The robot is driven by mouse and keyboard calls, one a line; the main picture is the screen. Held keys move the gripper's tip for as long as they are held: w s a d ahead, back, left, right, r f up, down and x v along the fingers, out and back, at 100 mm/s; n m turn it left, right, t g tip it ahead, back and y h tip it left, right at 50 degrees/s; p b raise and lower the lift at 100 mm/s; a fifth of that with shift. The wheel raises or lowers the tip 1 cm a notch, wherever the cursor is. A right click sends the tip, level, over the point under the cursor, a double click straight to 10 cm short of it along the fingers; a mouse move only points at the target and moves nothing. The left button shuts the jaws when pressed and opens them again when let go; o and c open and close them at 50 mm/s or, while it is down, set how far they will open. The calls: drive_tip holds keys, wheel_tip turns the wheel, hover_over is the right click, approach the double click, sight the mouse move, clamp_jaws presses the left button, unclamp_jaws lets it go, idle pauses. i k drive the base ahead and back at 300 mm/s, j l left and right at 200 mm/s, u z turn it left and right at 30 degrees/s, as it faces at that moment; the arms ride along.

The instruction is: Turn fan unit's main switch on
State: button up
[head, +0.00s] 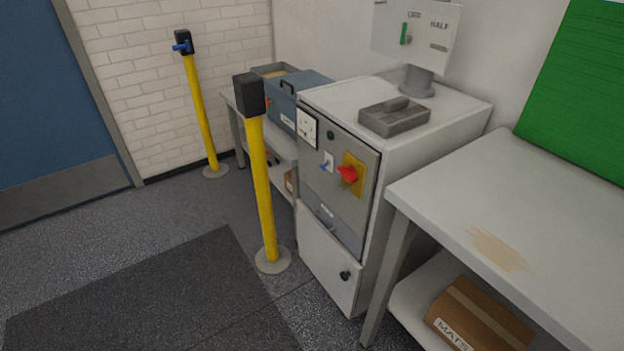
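A white and grey cabinet (335,254) stands left of the right-hand bench; I take it to be the fan unit, but no readable label confirms this. Its grey front panel carries a red rotary switch (348,174) on a yellow plate (355,188), likely the main switch. Its exact setting is too small to tell. A small blue lever (325,166) on a white plate is to its left. A dark green round lamp or button (330,134) sits above, seemingly unlit. A white socket plate (307,128) is at the panel's upper left. My gripper is not in view.
A yellow barrier post (262,185) stands close in front of the cabinet's left side; another (202,115) is by the brick wall. A plate marked HALF with a green lever (404,33) and a grey tray (394,117) are on top. Floor (130,290) is clear at left.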

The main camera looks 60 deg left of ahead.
sight(349, 173)
drive_tip(key=i+u, duration=0.2)
drive_tip(key=u, duration=1.95)
drive_tip(key=i+j+z, duration=0.15)
drive_tip(key=i+j, duration=0.25)
